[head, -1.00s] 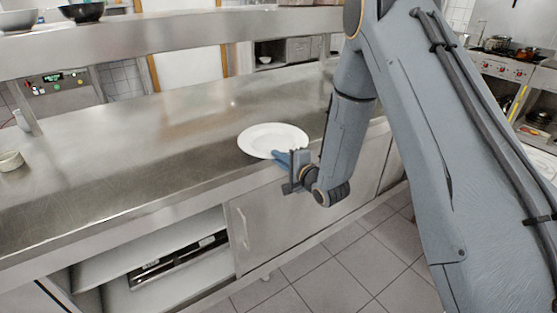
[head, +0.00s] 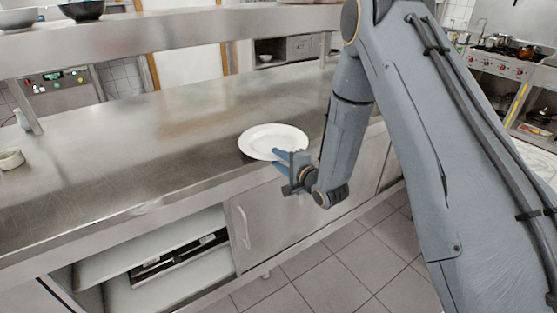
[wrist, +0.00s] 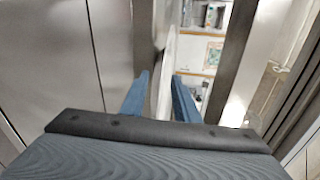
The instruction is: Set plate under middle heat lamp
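A round white plate (head: 268,137) lies level at the front edge of the steel counter (head: 150,125). The head view does not settle whether its near rim touches the counter. My gripper (head: 279,157) is at the plate's near right rim, in front of the counter edge. Its blue fingers stand apart, one above and one below the rim. In the wrist view, my gripper (wrist: 161,85) shows a gap between the fingers, with the plate (wrist: 168,75) as a pale edge-on strip there. I cannot make out any heat lamp.
A steel overhead shelf (head: 170,38) runs above the counter, with a dark bowl (head: 82,10) on it. A small pale bowl (head: 11,158) stands at the counter's left. The counter between is clear. A cabinet door (head: 285,222) is below.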

